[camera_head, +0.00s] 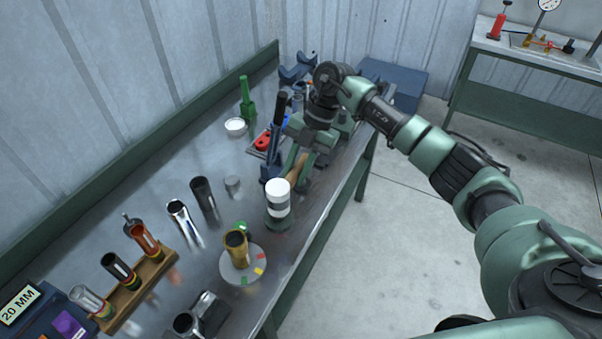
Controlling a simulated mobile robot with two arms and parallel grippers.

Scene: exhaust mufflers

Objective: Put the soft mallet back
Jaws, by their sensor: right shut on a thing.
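The soft mallet (278,190) has a white head with a dark band and a wooden handle. It is near the front edge of the metal bench (165,262), at the middle of the head view. My right gripper (298,165) is shut on the wooden handle, just behind the head. The head is upright, above a dark green base (278,224); I cannot tell whether they touch. The gripper hides part of the handle. My left gripper is not in view.
A blue upright tool (275,145) stands close to the left of my gripper. A round disc with coloured marks (243,274) carries a brass tube (236,245). A wooden rack (135,290) holds several tubes. A green bottle (247,103) stands farther back.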

